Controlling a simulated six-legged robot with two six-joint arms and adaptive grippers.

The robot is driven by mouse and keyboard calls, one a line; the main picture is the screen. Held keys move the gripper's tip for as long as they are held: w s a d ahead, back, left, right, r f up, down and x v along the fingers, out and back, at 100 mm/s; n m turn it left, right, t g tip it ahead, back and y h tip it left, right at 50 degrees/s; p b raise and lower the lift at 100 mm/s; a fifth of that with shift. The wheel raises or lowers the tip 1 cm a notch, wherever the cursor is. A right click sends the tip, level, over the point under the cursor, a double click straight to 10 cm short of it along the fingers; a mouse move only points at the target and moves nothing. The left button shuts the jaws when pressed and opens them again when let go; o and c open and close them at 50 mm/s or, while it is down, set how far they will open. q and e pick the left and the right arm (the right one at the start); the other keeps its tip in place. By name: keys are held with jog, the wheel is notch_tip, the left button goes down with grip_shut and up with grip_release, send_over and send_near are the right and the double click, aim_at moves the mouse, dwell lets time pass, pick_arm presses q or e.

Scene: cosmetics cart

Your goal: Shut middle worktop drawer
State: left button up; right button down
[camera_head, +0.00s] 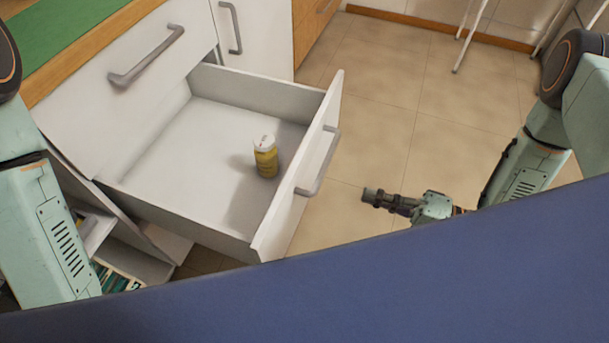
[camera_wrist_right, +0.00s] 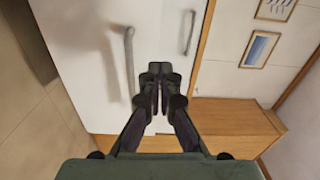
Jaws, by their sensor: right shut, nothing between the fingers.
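The middle worktop drawer (camera_head: 150,140) is pulled far out of the white cabinet in the head view. Its white front (camera_head: 300,172) with a grey bar handle (camera_head: 320,163) faces right. A yellow bottle with a white cap (camera_head: 265,157) stands upright inside the drawer. My right gripper (camera_head: 368,195) is shut and empty, to the right of the drawer front and apart from it. In the right wrist view my right gripper (camera_wrist_right: 156,75) points at a white panel (camera_wrist_right: 95,60) with a grey bar handle (camera_wrist_right: 128,62). My left arm shows at the left edge, but its gripper is out of view.
Another white drawer front (camera_head: 125,85) with a grey handle (camera_head: 147,55) is at the upper left. A white door (camera_head: 255,35) stands behind. An open lower compartment (camera_head: 120,265) shows below the drawer. The tiled floor (camera_head: 400,120) right of the drawer is clear.

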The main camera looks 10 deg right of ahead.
jog(key=b, duration=0.4)
send_near(295, 172)
jog(key=x, duration=0.6)
jog(key=shift+w+a+f, duration=0.1)
jog(key=shift+w+a, duration=0.1)
jog(key=shift+a, duration=0.1)
jog(key=shift+w, duration=0.15)
